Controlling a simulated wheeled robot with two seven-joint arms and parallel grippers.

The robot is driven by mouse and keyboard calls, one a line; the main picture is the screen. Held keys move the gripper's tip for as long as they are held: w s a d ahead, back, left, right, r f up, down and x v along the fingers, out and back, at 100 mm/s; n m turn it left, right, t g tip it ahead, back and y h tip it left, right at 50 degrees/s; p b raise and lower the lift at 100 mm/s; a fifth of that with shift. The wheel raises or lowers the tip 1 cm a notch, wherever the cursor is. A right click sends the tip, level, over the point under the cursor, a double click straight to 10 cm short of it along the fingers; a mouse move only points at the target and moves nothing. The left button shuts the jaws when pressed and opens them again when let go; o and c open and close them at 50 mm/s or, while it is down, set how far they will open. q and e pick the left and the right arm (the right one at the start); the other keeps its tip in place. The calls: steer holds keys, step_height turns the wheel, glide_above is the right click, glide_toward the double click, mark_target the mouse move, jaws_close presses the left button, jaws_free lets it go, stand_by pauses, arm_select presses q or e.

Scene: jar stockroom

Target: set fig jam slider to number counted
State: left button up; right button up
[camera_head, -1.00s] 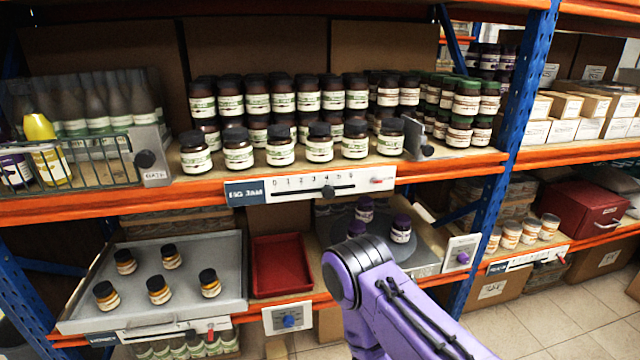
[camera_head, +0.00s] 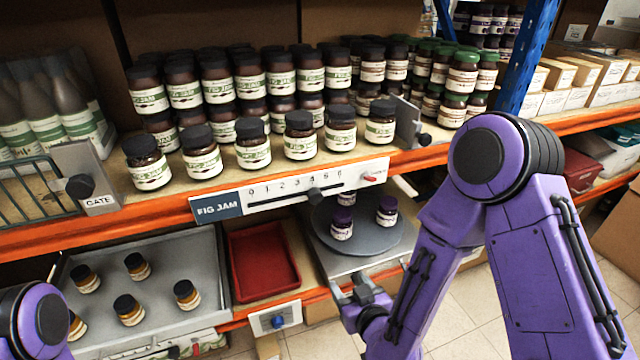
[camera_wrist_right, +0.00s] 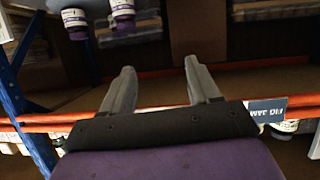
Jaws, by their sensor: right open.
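The fig jam slider (camera_head: 316,196) is a dark knob on a white strip on the orange shelf edge, beside the blue FIG JAM label (camera_head: 218,207). The scale runs from 0 to 6, and the knob sits near the 4. Dark-lidded fig jam jars (camera_head: 252,146) stand in several rows on the shelf above. My right gripper (camera_head: 355,290) is open and empty, below the slider, in front of the lower shelf. Its parted fingers show in the right wrist view (camera_wrist_right: 160,82). Of my left arm only a purple link shows; its gripper is out of view.
On the lower shelf are a grey tray (camera_head: 215,275) with several amber jars, a red tray (camera_head: 268,285) and a round grey turntable (camera_head: 360,240) with purple-lidded jars. A metal gate (camera_head: 85,185) and a divider (camera_head: 408,122) flank the fig jam jars.

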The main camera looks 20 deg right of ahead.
mark_target(317, 198)
steer(key=w+a+r+n+t+y+p, duration=0.1)
steer(key=w+r+t, duration=0.1)
steer(key=r, duration=0.5)
steer(key=w+a+r+n+t, duration=0.1)
steer(key=w+r+t, duration=0.1)
steer(key=r, duration=0.6)
steer(key=w+p, duration=0.1)
steer(key=w, duration=0.2)
steer(key=w+p, duration=0.1)
steer(key=w, duration=0.2)
steer(key=w+p, duration=0.1)
steer(key=w, duration=0.2)
steer(key=shift+w+a+f, duration=0.1)
steer(key=shift+a+f, duration=0.15)
steer(key=shift+a, duration=0.1)
steer(key=shift+w+f, duration=0.1)
steer(key=shift+w, duration=0.35)
jaws_close()
arm_select(q)
steer(key=r, duration=0.4)
steer(key=shift+w+d+r, duration=0.15)
steer(key=shift+w+r, duration=0.05)
steer(key=shift+r, duration=0.2)
